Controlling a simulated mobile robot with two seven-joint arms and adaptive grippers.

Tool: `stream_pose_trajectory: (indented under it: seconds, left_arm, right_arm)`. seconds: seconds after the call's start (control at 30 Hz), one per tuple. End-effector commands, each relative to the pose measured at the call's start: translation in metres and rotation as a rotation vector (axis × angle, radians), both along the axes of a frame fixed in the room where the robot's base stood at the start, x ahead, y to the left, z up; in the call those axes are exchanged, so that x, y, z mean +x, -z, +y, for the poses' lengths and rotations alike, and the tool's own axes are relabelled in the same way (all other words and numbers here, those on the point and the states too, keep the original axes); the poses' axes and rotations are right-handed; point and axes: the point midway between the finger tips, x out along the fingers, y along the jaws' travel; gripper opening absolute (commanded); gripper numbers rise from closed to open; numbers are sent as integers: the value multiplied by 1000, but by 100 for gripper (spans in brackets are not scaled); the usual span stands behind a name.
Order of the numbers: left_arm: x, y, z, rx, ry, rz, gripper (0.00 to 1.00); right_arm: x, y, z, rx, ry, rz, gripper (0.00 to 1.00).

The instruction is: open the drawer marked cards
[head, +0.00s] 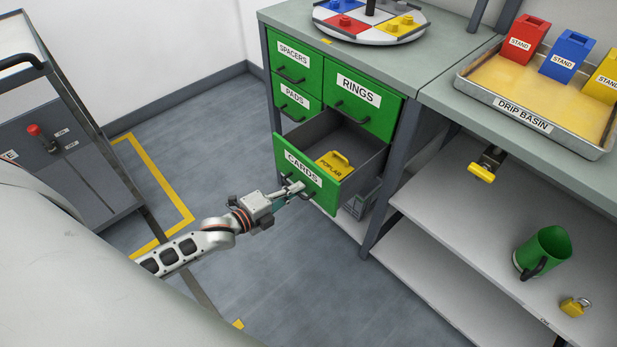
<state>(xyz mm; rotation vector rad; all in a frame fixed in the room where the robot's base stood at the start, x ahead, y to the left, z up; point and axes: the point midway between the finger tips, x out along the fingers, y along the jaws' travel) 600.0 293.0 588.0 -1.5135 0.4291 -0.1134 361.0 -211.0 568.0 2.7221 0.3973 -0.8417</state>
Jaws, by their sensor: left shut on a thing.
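The green drawer marked CARDS (291,172) is the lower right drawer of the green drawer block. It stands pulled out from the cabinet, and its grey inside shows. A yellow card marked POPLAR (332,164) lies in it. My left gripper (299,189) is at the front of this drawer, shut on its handle, which is mostly hidden by the fingers. My right gripper is not in view.
The drawers marked SPACERS (293,53), PADS (294,98) and RINGS (359,88) are shut. A drip basin (523,115) with coloured stands is on the bench at right. Floor before the drawers is clear.

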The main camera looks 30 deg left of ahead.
Motion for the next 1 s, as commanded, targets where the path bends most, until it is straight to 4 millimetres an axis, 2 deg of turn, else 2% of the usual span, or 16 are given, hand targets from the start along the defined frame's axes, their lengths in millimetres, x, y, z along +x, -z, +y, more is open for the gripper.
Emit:
stream_pose_trajectory:
  seconds: [0.1, 0.3, 0.77, 0.87, 1.0]
  left_arm:
    - [-17, -3, 6, 0, 0, -2, 0]
    - [-34, -1, 12, -1, 0, -2, 0]
    - [-39, 0, 14, -1, 0, -1, 0]
    - [-39, 0, 14, -1, 0, -1, 23]
    - [-39, 0, 14, -1, 0, -1, 23]
  right_arm:
    - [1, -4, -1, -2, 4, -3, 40]
    - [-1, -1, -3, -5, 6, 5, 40]
    - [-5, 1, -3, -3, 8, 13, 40]
    - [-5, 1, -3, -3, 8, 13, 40]
    - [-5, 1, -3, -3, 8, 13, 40]
